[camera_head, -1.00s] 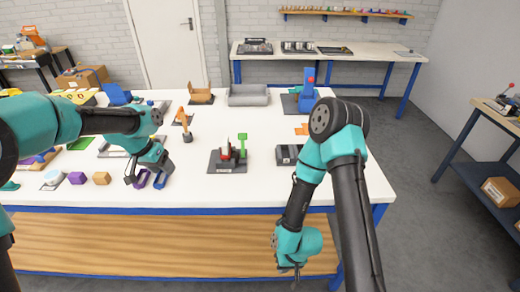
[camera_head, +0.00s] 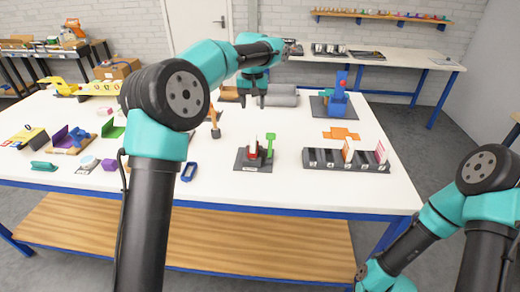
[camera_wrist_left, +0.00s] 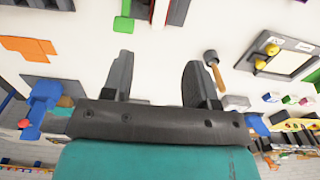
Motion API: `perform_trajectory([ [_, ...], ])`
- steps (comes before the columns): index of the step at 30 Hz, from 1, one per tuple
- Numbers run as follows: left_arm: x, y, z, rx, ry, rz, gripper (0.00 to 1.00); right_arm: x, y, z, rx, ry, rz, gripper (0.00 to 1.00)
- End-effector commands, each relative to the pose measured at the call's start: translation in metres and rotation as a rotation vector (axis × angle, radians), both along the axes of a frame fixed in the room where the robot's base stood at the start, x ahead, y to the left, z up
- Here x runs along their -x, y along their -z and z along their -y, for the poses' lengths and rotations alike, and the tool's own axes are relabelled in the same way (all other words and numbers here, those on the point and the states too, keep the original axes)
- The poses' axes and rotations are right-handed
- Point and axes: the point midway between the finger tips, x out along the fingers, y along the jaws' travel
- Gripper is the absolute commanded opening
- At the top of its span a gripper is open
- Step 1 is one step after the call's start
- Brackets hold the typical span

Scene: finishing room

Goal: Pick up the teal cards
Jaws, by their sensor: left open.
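I cannot make out any teal cards in these views. A black slotted card rack (camera_head: 318,160) lies at the right front of the table. It holds an upright orange-and-white card (camera_head: 348,151) and an upright pink-and-white card (camera_head: 381,153); its left slots look empty. My left gripper (camera_head: 253,98) is open and empty above the back middle of the table, up and left of the rack. In the left wrist view its fingers (camera_wrist_left: 160,78) stand apart with bare white table beyond. My right arm hangs at the lower right, its gripper out of view.
A black holder with red and green parts (camera_head: 252,157) stands left of the rack. An orange flat piece (camera_head: 341,134) and a blue device (camera_head: 338,98) lie behind it. A grey tray (camera_head: 282,96) is near my left gripper.

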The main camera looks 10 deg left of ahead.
Motion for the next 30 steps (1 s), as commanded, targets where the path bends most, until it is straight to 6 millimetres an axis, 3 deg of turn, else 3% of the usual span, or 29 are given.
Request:
perform_trajectory([
  [8,0.000,0.018,0.000,0.000,0.001,-0.002,0.53,0.000,0.000,0.000,0.000,0.001,0.000,0.00],
  [24,0.000,0.107,0.000,0.000,0.002,-0.002,0.53,0.000,0.000,0.000,0.000,0.001,0.000,0.00],
  [30,0.000,0.122,0.000,0.001,0.003,0.000,0.53,0.000,0.000,0.000,0.000,0.001,0.000,0.00],
])
